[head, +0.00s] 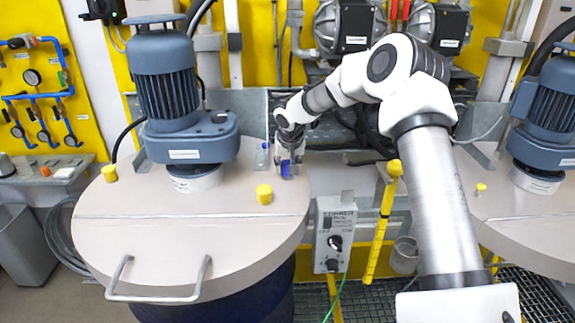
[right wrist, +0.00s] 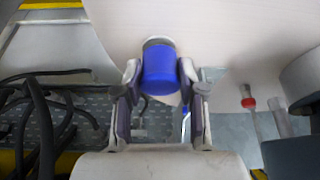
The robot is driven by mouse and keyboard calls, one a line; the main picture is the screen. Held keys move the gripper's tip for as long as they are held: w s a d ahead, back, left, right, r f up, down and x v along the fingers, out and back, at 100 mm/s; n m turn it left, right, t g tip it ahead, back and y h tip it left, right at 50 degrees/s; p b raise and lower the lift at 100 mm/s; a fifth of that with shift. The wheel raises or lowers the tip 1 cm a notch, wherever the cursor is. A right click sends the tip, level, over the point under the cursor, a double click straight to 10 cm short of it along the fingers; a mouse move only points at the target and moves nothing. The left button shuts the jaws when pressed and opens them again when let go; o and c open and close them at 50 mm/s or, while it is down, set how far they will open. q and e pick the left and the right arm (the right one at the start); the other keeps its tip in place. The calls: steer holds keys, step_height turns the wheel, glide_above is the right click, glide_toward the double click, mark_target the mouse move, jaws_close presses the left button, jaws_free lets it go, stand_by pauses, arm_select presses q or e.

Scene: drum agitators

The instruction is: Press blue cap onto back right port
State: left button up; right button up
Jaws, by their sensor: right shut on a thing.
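The blue cap (head: 287,169) is at the back right edge of the round beige drum lid (head: 150,235). My right gripper (head: 290,156) reaches down over it from the right and is shut on it. In the right wrist view the blue cap (right wrist: 158,72) sits between the two fingers of my right gripper (right wrist: 160,88). A pale ring (right wrist: 158,43), which looks like the port's rim, shows right against the cap's far end. I cannot tell whether the cap is seated on it. My left gripper is not in view.
Yellow caps stand on the lid at the front right (head: 264,194) and far left (head: 109,173). A large blue-grey motor (head: 178,95) rises from the lid's middle. A small clear item (head: 262,156) stands left of the gripper. A control box (head: 335,235) hangs right of the drum.

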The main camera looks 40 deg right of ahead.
steer(key=shift+s+f+b, duration=0.1)
steer(key=shift+f+b, duration=0.4)
steer(key=shift+f, duration=0.1)
stand_by(0.5)
steer(key=shift+f, duration=0.15)
steer(key=shift+c, duration=0.7)
steer(key=o, duration=1.1)
step_height(320, 180, up, 4)
steer(key=p, duration=0.2)
steer(key=shift+p, duration=0.35)
steer(key=shift+r, duration=0.2)
